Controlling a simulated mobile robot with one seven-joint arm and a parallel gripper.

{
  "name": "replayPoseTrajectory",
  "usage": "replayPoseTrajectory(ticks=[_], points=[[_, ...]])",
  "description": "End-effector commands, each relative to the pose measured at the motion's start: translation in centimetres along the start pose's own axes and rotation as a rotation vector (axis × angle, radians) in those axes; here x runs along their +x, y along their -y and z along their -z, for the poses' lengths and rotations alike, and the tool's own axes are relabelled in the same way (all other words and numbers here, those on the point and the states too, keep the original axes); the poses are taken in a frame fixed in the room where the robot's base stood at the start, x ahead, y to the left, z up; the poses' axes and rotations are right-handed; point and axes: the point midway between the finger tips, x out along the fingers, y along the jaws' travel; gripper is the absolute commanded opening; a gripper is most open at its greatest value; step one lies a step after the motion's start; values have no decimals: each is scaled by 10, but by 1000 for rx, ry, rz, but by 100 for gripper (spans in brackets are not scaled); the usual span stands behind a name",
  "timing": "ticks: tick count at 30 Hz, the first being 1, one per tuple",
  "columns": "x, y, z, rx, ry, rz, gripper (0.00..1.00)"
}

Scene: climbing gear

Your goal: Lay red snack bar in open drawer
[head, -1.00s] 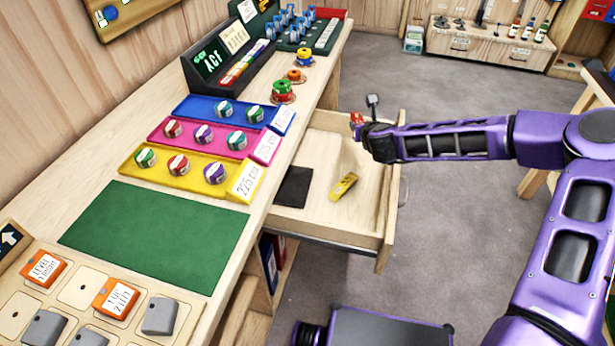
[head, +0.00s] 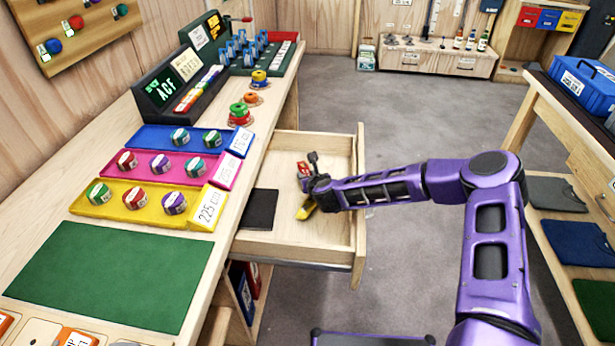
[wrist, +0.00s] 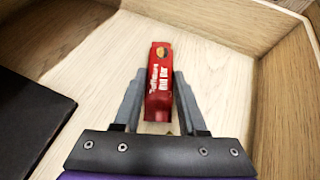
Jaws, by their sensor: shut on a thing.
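The red snack bar (wrist: 159,80) is between the two fingers of my gripper (wrist: 158,98) in the wrist view. My gripper is shut on it, and the bar points away from the palm. In the head view the red bar (head: 304,169) shows at my gripper (head: 308,178), over the open drawer (head: 338,144). The wooden drawer floor (wrist: 92,72) lies beyond the bar in the wrist view. I cannot tell whether the bar touches the floor.
A yellow bar (head: 306,211) lies in the drawer, partly hidden by my gripper. A black flat pad (head: 259,209) lies at the drawer's left; it also shows in the wrist view (wrist: 30,120). The drawer's walls stand around the gripper. Coloured trays (head: 150,205) stand on the counter.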

Motion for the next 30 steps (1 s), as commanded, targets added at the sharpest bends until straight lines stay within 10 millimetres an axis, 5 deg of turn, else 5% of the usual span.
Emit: replayPoseTrajectory(ticks=[9, 10, 15, 26, 30], points=[[2, 0, 3, 0, 1, 0, 0], [2, 0, 3, 0, 1, 0, 43], [1, 0, 2, 0, 1, 0, 71], [-2, 0, -4, 0, 1, 0, 71], [-19, 0, -2, 1, -1, -1, 71]])
